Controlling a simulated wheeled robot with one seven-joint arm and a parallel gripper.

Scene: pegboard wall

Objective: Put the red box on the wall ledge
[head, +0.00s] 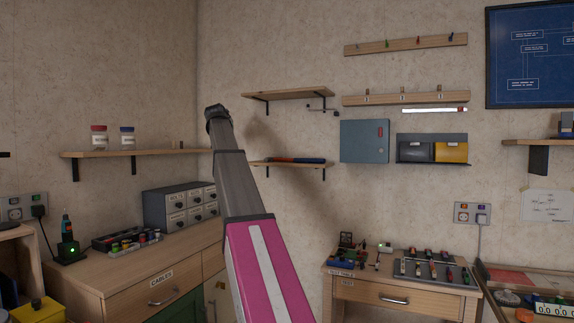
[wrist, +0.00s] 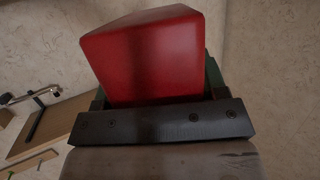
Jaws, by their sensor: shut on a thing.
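The red box (wrist: 148,58) fills the upper middle of the wrist view, tilted in the picture. My gripper (wrist: 157,92) is shut on it, with the dark fingers showing at both sides of the box. In the head view my raised arm hides the gripper and the box. An empty wooden wall ledge (head: 288,94) is at upper middle, right of my arm. A lower ledge (head: 262,162) below it holds long tools. The pictures do not show which ledge is meant. The box is not seen touching any ledge.
A wooden board with a dark bracket (wrist: 36,122) shows left in the wrist view. A metal hook (head: 322,110) sits by the upper ledge. A blue-grey cabinet (head: 364,141) hangs to the right. A left shelf (head: 165,152) holds two jars. Drawer units stand below.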

